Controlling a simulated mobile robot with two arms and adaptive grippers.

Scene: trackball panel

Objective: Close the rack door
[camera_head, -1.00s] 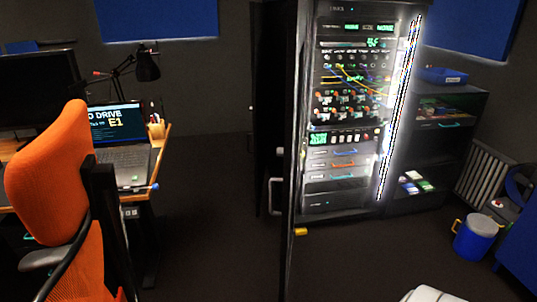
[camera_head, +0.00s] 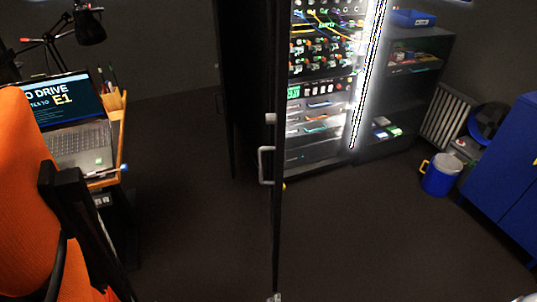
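The rack (camera_head: 345,80) stands at upper centre with its lit interior of cables, knobs and drawers showing. Its dark door (camera_head: 276,225) stands open, swung out toward me and seen nearly edge-on. A grey handle (camera_head: 264,165) is on the door's left face, with a small light fitting above it. The door's lower end reaches the bottom of the view. Neither gripper can be made out. Small pale bits show at the bottom edge, too cut off to identify.
An orange chair (camera_head: 25,190) and a desk with a laptop (camera_head: 75,125) are at left. A blue bin (camera_head: 440,176), a radiator (camera_head: 445,117) and a blue cabinet (camera_head: 508,185) are at right. Floor is open on both sides of the door.

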